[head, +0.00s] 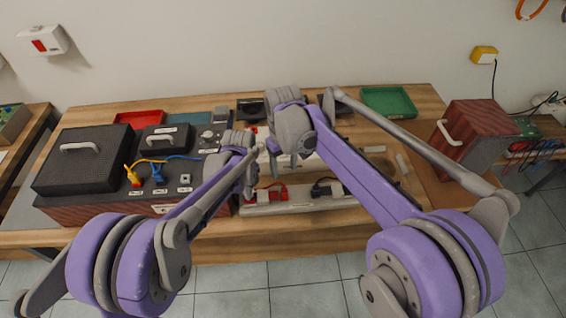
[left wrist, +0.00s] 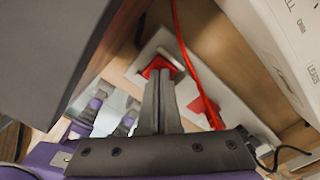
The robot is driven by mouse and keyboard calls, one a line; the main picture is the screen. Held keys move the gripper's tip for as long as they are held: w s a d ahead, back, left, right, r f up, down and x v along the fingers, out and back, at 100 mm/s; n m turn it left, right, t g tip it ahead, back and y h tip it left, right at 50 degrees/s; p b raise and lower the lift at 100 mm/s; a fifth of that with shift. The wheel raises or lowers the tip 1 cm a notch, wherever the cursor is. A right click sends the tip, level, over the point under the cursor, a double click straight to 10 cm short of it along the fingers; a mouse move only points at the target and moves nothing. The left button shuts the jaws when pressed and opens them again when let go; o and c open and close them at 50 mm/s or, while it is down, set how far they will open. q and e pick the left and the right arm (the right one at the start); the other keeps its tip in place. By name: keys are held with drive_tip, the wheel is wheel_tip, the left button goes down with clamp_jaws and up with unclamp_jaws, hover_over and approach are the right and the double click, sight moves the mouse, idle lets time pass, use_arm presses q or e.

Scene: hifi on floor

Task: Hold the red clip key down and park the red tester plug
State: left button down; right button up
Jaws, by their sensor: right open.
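The red clip key (left wrist: 160,66) is on a pale strip in the left wrist view. My left gripper (left wrist: 158,78) is shut, with its fingertips at the key; whether the key is pressed down I cannot tell. In the head view my left gripper (head: 250,188) is at the left end of the pale strip (head: 300,206), beside a red part (head: 272,192). A red piece (left wrist: 206,110), apparently the tester plug, lies beside the key near a red cable (left wrist: 184,42). My right gripper (head: 291,158) is open above the white tester; its fingertips are mostly hidden.
A dark box (head: 82,172) and a wooden unit with yellow (head: 134,176) and blue plugs (head: 158,175) stand left. A black clip (head: 326,187) is on the strip's right. A green tray (head: 388,102) and a red tray (head: 139,119) are at the back. The table's front edge is clear.

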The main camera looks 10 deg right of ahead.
sight(284, 190)
wheel_tip(284, 190, down, 10)
drive_tip(key=m, duration=0.5)
drive_tip(key=shift+f, duration=0.2)
drive_tip(key=shift+c, duration=0.3)
clamp_jaws()
drive_tip(key=c, duration=0.6)
unclamp_jaws()
clamp_jaws()
drive_tip(key=shift+r, duration=0.7)
idle(1.4)
